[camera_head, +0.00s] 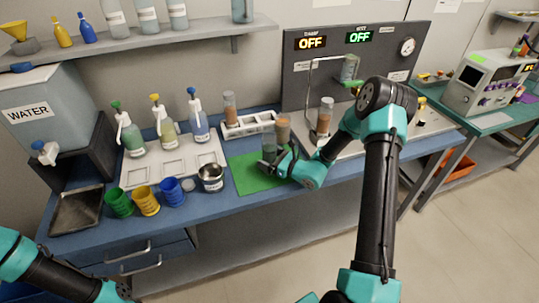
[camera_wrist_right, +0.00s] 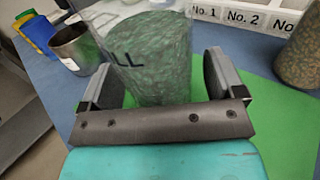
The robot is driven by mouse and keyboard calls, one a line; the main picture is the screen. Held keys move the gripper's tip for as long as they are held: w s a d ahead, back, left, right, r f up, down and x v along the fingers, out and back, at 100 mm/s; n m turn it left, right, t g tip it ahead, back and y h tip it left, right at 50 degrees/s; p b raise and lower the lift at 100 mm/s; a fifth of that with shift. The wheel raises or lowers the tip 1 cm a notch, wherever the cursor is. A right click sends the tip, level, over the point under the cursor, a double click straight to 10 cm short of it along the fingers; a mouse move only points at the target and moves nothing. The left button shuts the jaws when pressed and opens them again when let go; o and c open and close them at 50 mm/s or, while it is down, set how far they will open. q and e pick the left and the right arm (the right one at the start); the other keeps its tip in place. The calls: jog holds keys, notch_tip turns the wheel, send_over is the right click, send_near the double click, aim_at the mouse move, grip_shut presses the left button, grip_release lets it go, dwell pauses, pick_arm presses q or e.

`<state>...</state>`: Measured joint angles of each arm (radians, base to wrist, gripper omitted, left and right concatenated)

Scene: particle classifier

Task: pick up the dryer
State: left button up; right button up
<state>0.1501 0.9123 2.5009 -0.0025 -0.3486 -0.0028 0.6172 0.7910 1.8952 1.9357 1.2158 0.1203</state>
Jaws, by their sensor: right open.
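I cannot tell for sure which thing is the dryer. My right gripper (camera_head: 272,164) is over the green mat (camera_head: 245,172). Its jaws (camera_wrist_right: 168,90) are open, one on each side of a clear container of dark green grains (camera_wrist_right: 155,60) with the letters "LL" on it. The container's lower front is hidden by the gripper. It also shows as a dark container (camera_head: 269,148) in the head view. A container of brown grains (camera_head: 283,130) stands just behind and to the right; it also shows in the wrist view (camera_wrist_right: 303,50). My left gripper is not in view.
A white numbered rack (camera_head: 248,128) stands behind the mat. A metal cup (camera_head: 211,178) and green, yellow and blue cups (camera_head: 146,201) stand to the left. A grey panel (camera_head: 375,62) with two "OFF" displays is at the back right. The blue table's front strip is mostly clear.

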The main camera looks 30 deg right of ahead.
aim_at(276, 153)
jog(key=shift+c, duration=0.3)
jog(key=c, duration=1.1)
jog(key=shift+r, duration=0.2)
jog(key=shift+s+r, duration=0.1)
jog(key=shift+r, duration=1.55)
jog(key=shift+s+a+r, duration=0.2)
jog(key=shift+s+a, duration=1.2)
jog(key=shift+s, duration=0.85)
jog(key=shift+s+a+r, duration=0.25)
jog(key=shift+s+a, duration=1.1)
jog(key=shift+s, duration=0.85)
jog(key=shift+s+a+r, duration=0.2)
jog(key=shift+s+a, duration=1.2)
jog(key=shift+s, duration=0.85)
